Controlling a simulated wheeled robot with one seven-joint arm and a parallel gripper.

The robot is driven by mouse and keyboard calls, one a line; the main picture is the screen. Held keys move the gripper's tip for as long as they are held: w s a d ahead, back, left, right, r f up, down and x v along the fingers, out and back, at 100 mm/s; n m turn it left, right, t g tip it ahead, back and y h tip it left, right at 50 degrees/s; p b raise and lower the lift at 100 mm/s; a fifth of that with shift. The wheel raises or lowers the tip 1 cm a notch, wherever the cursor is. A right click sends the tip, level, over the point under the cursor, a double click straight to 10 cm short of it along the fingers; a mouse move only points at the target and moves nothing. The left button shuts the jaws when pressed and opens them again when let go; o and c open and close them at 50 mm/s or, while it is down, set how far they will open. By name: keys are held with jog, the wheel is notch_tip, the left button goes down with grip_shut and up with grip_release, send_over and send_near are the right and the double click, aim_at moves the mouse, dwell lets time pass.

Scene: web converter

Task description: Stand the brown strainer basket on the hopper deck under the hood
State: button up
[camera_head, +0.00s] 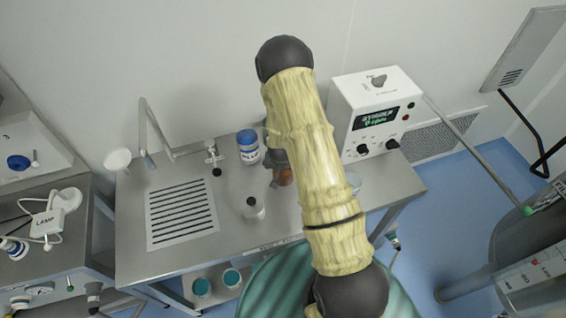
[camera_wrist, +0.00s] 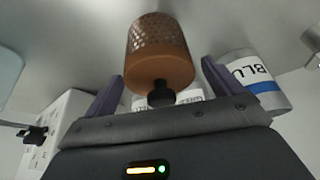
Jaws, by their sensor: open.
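The brown strainer basket (camera_wrist: 160,58) fills the upper middle of the wrist view. It has a mesh-patterned wall, a smooth brown band and a black knob toward my gripper. In the head view, a small brown part of it (camera_head: 286,178) shows on the steel bench, mostly hidden by my arm. My gripper (camera_wrist: 160,92) is open, its two purple-grey fingers spread either side of the knob, with visible gaps. In the head view my gripper (camera_head: 277,163) is largely covered by the arm. I cannot identify the hopper deck or hood with certainty.
A blue-and-white jar (camera_head: 248,147) stands left of my gripper; a BLU-labelled jar (camera_wrist: 255,82) shows close to the right finger. A white display box (camera_head: 374,115) stands right. A grey-capped bottle (camera_head: 253,208) is in front. The slotted grille (camera_head: 182,212) is clear.

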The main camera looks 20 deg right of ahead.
jog(key=b+v, duration=0.3)
jog(key=v, duration=0.9)
dwell(0.5)
jog(key=s+a+r+n+g+y, duration=0.1)
jog(key=s+a+r+n, duration=0.2)
jog(key=s+r, duration=1)
jog(key=shift+s+r+n+g+y, duration=0.2)
jog(key=shift+s+n+g+y, duration=0.15)
jog(key=shift+s+n, duration=0.4)
jog(key=shift+c, duration=1)
jog(key=b+x, duration=0.2)
jog(key=s+b+x, duration=0.1)
jog(key=b+x, duration=0.1)
jog(key=shift+f, duration=0.15)
